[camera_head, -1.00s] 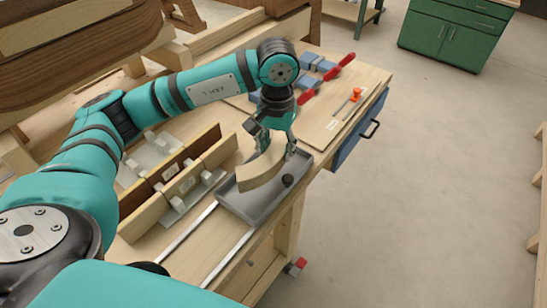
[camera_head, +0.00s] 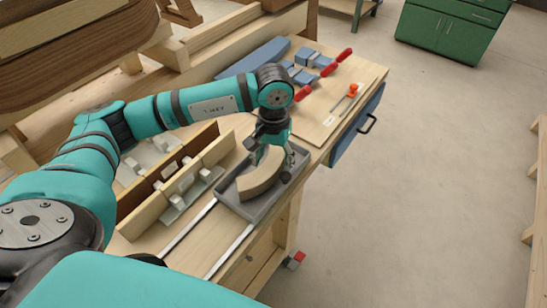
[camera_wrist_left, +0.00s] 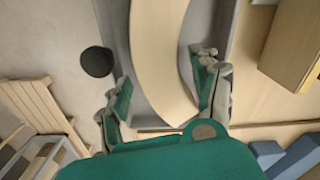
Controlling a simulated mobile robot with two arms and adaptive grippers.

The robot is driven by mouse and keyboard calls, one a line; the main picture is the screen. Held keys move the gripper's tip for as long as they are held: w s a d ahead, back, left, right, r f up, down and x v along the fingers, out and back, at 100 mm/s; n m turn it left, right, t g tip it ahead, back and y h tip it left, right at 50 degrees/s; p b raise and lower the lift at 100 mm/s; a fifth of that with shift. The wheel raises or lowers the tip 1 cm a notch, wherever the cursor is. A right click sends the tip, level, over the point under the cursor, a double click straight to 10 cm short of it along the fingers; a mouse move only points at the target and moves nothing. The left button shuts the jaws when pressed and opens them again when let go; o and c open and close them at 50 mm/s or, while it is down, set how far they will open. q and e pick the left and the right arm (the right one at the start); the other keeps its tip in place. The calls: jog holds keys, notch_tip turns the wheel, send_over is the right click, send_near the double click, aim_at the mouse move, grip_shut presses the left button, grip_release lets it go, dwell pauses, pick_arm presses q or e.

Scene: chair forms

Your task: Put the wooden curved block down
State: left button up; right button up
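The wooden curved block (camera_head: 262,178) is a pale arc. It lies in a grey tray (camera_head: 246,211) on the workbench. In the left wrist view the block (camera_wrist_left: 160,60) runs between my fingers, over the grey tray floor (camera_wrist_left: 120,40). My left gripper (camera_head: 274,163) is low over the block's far part, one finger on each side. In the wrist view the left gripper (camera_wrist_left: 166,78) is open, with a gap between the block and the left finger; the right finger is close to the block. My right gripper is not in view.
A dark round knob (camera_head: 285,177) is at the tray's right side. A jig of upright boards (camera_head: 175,185) stands left of the tray. Red-handled clamps (camera_head: 322,72) and an orange-handled tool (camera_head: 350,92) lie beyond. Open floor is right of the bench.

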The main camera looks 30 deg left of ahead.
aim_at(273, 160)
pick_arm(q)
jog(key=shift+r, duration=0.2)
notch_tip(273, 160, up, 12)
jog(key=b, duration=0.4)
jog(key=shift+f, duration=0.15)
dwell(1.1)
